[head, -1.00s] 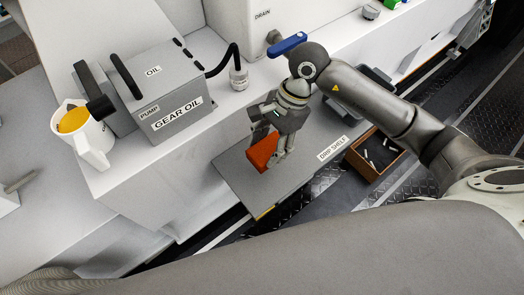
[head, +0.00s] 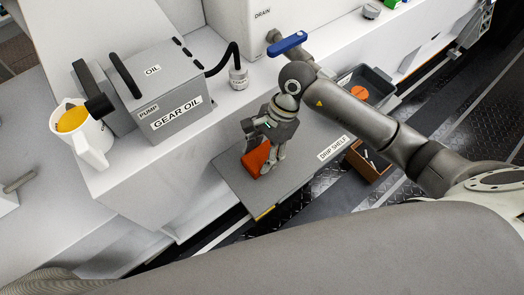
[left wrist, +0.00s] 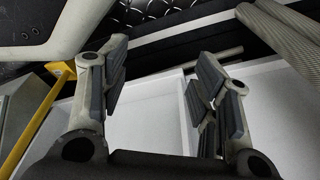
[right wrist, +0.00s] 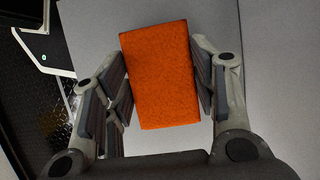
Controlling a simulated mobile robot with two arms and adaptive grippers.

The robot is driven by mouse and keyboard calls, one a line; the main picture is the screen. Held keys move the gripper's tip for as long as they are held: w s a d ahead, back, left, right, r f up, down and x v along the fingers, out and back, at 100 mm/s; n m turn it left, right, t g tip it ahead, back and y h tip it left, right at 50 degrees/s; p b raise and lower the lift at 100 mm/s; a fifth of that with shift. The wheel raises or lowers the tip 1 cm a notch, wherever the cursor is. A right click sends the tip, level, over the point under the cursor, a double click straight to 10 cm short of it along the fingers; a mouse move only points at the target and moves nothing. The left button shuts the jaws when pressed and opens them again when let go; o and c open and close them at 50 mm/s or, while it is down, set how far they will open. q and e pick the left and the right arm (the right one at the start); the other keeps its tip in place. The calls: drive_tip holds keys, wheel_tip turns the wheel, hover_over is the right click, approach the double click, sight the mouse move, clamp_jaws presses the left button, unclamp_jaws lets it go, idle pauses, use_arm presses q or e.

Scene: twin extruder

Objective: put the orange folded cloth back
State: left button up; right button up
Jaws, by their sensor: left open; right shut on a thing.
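The orange folded cloth (head: 256,158) is at the grey drip shelf (head: 233,184) in the head view. My right gripper (head: 262,152) is shut on it from above. In the right wrist view the cloth (right wrist: 161,74) sits between the two fingers of the right gripper (right wrist: 160,90), with the grey shelf surface behind it. Whether the cloth rests on the shelf or hangs just above it I cannot tell. My left gripper (left wrist: 165,85) is open and empty in the left wrist view, and it is not in the head view.
A grey GEAR OIL pump box (head: 165,98) and a white jug (head: 85,135) stand on the white ledge to the left. A dark tray (head: 372,82) holding a round orange thing lies behind my right arm. A brown box (head: 370,163) stands beside the shelf.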

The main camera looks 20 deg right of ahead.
drive_tip(key=o, duration=0.8)
drive_tip(key=shift+c, duration=0.2)
drive_tip(key=shift+o, duration=1.1)
use_arm(q)
drive_tip(key=shift+w+r, duration=0.25)
drive_tip(key=shift+w, duration=0.15)
use_arm(e)
drive_tip(key=shift+r, duration=0.2)
use_arm(q)
drive_tip(key=shift+s+a+f+p, duration=0.15)
drive_tip(key=shift+s+f+p, duration=0.25)
drive_tip(key=shift+s+f, duration=0.6)
use_arm(e)
drive_tip(key=v, duration=1.2)
use_arm(q)
drive_tip(key=shift+w, duration=0.1)
